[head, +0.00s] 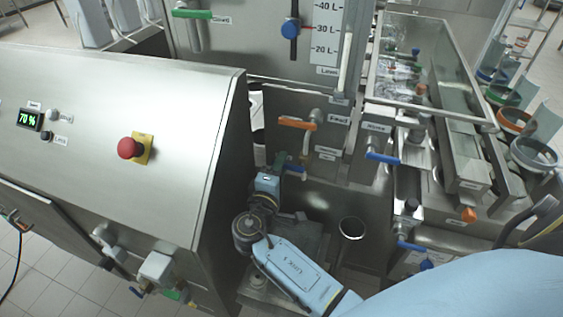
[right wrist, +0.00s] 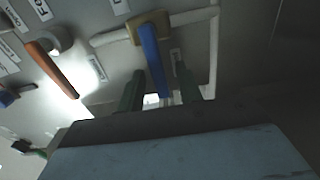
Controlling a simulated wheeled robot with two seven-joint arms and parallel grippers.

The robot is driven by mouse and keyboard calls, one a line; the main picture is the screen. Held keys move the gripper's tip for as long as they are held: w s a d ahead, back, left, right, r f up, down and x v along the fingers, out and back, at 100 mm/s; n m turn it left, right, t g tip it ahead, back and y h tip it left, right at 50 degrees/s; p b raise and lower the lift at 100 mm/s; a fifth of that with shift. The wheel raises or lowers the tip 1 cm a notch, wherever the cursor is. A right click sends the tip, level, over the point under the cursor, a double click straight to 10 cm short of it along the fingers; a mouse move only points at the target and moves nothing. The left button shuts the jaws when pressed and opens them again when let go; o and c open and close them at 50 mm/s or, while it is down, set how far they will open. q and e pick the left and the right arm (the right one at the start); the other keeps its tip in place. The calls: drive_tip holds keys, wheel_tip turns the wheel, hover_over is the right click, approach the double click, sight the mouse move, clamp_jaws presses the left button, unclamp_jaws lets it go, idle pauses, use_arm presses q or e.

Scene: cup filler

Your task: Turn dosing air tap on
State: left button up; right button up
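A tap with a blue lever (right wrist: 151,58) on a brass-coloured body and white pipe shows in the right wrist view; its label is too small to read there. I take it as the dosing air tap. In the head view its blue lever (head: 296,164) shows only in part, behind my right gripper (head: 291,171). In the right wrist view, the green fingers of my right gripper (right wrist: 161,78) are apart, one on each side of the lever's lower end. The right finger is apart from it; contact on the left cannot be told. My left gripper is out of view.
An orange lever (head: 297,123) labelled Feed sits just above. Another blue lever (head: 383,157) is to the right. The steel cabinet (head: 110,110) with a red stop button (head: 130,148) stands left of my right arm. A steel conveyor (head: 460,150) runs along the right.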

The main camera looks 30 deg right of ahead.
drive_tip(key=shift+w+d, duration=0.25)
drive_tip(key=shift+d, duration=0.1)
clamp_jaws()
